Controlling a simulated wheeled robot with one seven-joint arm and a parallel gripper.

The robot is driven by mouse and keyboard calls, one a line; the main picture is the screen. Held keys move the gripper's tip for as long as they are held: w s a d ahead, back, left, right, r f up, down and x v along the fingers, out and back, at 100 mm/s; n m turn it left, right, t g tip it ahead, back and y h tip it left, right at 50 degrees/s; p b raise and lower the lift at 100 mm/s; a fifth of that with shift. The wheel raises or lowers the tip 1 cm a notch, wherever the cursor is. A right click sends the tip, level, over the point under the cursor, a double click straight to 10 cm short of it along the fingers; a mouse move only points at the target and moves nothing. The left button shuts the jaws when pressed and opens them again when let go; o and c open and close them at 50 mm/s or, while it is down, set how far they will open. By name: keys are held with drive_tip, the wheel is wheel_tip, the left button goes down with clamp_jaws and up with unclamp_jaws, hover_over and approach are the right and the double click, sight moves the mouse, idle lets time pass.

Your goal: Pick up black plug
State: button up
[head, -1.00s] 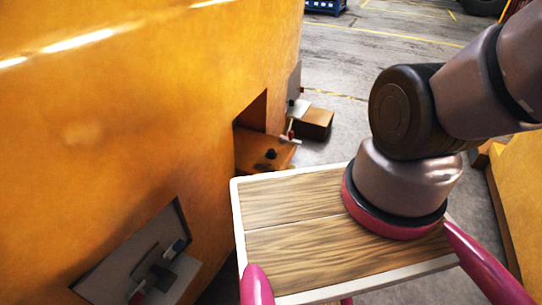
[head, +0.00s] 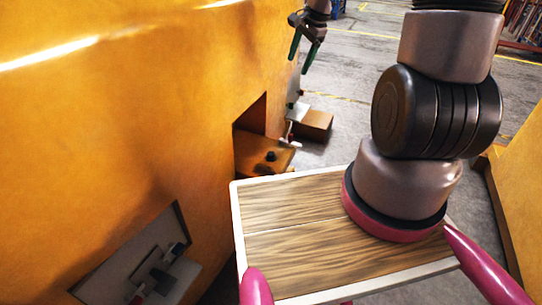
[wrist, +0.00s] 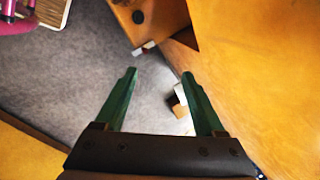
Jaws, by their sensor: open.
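The black plug (head: 271,156) is a small dark round piece standing on an orange ledge (head: 255,150) by an opening in the big orange casting. In the wrist view the plug (wrist: 138,16) shows near the top edge, beyond my fingertips. My gripper (head: 299,63) has green fingers and hangs beside the casting, above and beyond the ledge in the head view. In the wrist view the gripper (wrist: 159,73) is open, with nothing between its fingers. It is clear of the plug.
The orange casting (head: 120,120) fills the left. A grey plate with a white and red fitting (head: 293,112) and a brown block (head: 313,124) are by the ledge. A lower-left recess (head: 145,262) holds dark and red-handled parts. My wood-topped tray (head: 290,200) is in front; grey floor lies beyond.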

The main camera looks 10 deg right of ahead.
wheel_tip(320, 180, down, 17)
drive_tip(key=w+a+m+g+y, duration=0.1)
drive_tip(key=w+m, duration=0.2)
drive_tip(key=m, duration=0.2)
drive_tip(key=m+y, duration=0.1)
drive_tip(key=m, duration=0.3)
approach(271, 153)
drive_tip(key=f, duration=0.2)
drive_tip(key=w+f, duration=0.1)
drive_tip(key=shift+a+g, duration=0.4)
drive_tip(key=shift+a+x, duration=0.2)
drive_tip(key=shift+x, duration=2.7)
drive_tip(key=shift+r, duration=0.1)
clamp_jaws()
